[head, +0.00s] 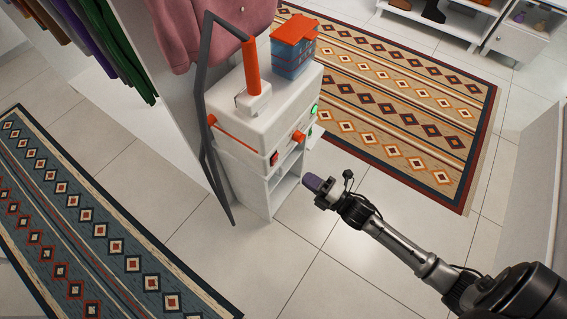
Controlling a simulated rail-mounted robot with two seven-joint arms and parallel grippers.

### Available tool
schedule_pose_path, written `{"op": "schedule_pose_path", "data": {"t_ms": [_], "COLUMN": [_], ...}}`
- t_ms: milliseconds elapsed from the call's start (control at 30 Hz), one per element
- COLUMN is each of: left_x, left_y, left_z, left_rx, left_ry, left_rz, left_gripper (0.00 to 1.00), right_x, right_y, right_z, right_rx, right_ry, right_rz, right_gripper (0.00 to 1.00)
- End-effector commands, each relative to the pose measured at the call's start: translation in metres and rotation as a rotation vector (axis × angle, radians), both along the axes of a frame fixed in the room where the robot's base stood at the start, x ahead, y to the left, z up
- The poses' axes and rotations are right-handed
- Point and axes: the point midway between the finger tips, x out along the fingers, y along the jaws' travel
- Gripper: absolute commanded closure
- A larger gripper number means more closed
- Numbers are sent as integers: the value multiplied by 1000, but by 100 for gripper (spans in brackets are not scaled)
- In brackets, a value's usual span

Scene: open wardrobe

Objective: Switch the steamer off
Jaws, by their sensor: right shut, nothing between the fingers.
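The steamer (235,118) is a white box with an orange upright handle (251,68) and a blue water tank (291,62) under an orange lid. Its front shows a lit green light (315,109), an orange knob (298,136) and a small red switch (274,157). The switch's setting is too small to tell. My right gripper (312,184) is shut and empty, to the right of and below the switch in the picture, apart from the steamer. My left gripper is out of view.
The steamer stands on a white open-fronted cabinet (262,190). A dark grey angled frame (205,110) stands on its left, with a pink garment (205,30) hanging behind. Patterned rugs lie left (95,225) and behind right (395,95). The tiled floor in front is clear.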

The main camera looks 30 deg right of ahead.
Motion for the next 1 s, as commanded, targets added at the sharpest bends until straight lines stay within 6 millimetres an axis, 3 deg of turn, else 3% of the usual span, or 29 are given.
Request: {"op": "schedule_pose_path", "data": {"t_ms": [200,500,1000], "left_x": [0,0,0], "left_y": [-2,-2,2], "left_z": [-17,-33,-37], "left_rx": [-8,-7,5], "left_ry": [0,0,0], "left_rz": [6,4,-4], "left_gripper": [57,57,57], "right_x": [40,76,87], "right_y": [15,29,34], "right_z": [3,8,11], "right_rx": [-1,-1,-1], "right_ry": [-4,-1,2], "right_rz": [1,0,0], "right_gripper": [100,100,100]}}
